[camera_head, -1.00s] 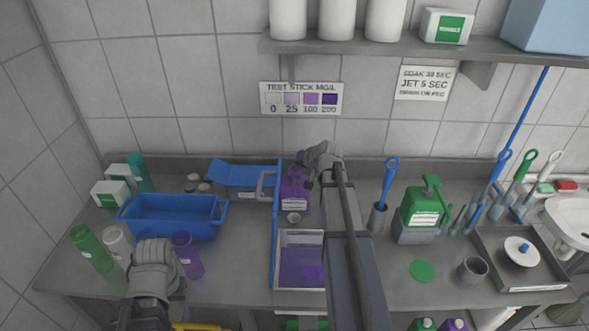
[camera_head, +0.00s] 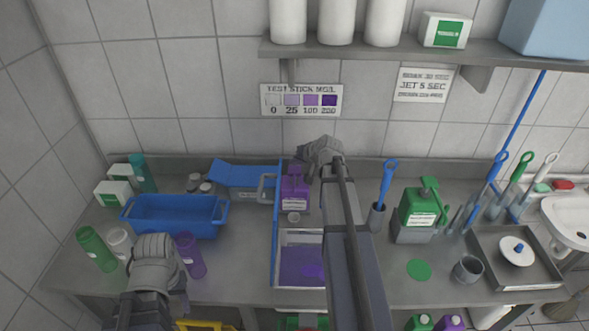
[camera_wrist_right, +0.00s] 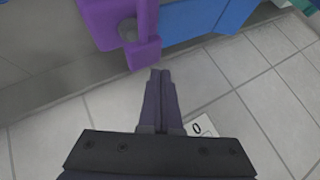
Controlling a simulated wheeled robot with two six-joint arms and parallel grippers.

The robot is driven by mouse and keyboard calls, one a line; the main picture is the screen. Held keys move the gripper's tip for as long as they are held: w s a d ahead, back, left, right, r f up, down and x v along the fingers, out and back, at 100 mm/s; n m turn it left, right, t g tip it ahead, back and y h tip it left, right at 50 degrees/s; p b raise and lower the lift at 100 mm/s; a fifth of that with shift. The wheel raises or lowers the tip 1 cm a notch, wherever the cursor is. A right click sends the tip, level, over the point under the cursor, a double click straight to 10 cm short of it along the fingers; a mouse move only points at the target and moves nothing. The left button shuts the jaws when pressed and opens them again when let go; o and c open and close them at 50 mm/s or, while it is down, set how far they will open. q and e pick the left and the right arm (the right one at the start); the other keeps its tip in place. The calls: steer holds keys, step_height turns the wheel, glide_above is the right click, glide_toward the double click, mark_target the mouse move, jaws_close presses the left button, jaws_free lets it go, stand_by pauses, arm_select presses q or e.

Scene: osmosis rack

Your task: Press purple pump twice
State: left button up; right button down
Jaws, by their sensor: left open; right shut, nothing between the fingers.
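The purple pump bottle (camera_head: 295,197) stands upright on the counter near the wall, with a white label on its front. Its purple pump head (camera_head: 295,171) is on top. My right gripper (camera_head: 304,154) is shut and empty, just above and right of the pump head. In the right wrist view the shut fingertips (camera_wrist_right: 160,72) are close to the purple pump head (camera_wrist_right: 145,50), apparently with a small gap. My left gripper (camera_head: 154,242) is open at the front left of the counter, far from the pump; its fingertips are hard to make out.
A green pump bottle (camera_head: 418,207) is to the right. A shelf (camera_head: 400,47) hangs above.

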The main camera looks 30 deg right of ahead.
mark_target(296, 171)
steer(key=shift+r+p, duration=2.15)
steer(key=shift+r, duration=0.2)
steer(key=shift+r, duration=0.1)
stand_by(0.6)
step_height(296, 171, up, 4)
steer(key=p, duration=0.3)
steer(key=shift+p, duration=0.4)
steer(key=shift+f, duration=0.25)
step_height(296, 171, down, 9)
steer(key=b, duration=0.8)
steer(key=shift+r+b, duration=0.15)
steer(key=shift+b, duration=0.25)
stand_by(1.0)
steer(key=shift+f+b, duration=0.4)
steer(key=shift+b, duration=0.05)
